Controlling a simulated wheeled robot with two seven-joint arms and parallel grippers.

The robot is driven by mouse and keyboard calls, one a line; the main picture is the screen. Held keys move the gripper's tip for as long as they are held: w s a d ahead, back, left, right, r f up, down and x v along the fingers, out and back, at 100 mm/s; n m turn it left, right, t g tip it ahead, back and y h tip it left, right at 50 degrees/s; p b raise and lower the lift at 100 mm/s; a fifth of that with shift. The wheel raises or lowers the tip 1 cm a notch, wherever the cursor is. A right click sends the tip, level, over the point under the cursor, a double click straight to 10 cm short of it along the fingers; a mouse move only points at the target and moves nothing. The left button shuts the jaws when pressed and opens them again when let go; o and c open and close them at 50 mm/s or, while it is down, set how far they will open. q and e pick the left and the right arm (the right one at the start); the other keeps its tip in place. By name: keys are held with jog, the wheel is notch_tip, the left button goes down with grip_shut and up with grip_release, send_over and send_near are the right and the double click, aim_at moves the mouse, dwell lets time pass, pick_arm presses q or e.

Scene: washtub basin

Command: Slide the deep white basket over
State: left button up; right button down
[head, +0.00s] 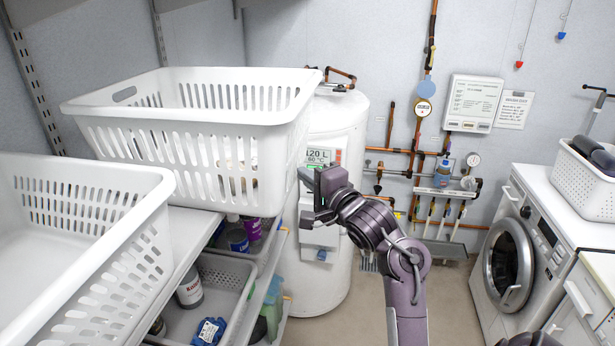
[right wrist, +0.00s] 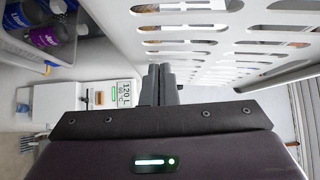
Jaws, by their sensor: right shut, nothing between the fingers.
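The deep white basket (head: 190,140) stands on the upper shelf in the head view, with slotted walls and an oval handle hole at its left end. Its slotted wall (right wrist: 220,45) fills the upper right of the right wrist view. My right gripper (head: 308,192) is shut and empty, just right of the basket's right end. In the right wrist view its closed fingers (right wrist: 159,82) are close to the basket wall; I cannot tell whether they touch it. My left gripper is not in view.
A second white basket (head: 75,235) is at the near left on the shelf (head: 182,243). Below are a grey crate (head: 219,273) and bottles. A white water heater (head: 335,135) stands behind my right gripper. A washing machine (head: 529,235) is at the right, with open floor (head: 448,300) between.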

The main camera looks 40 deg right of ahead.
jog(key=w+a, duration=0.3)
jog(key=w, duration=0.1)
jog(key=w+a, duration=0.4)
jog(key=shift+p, duration=0.35)
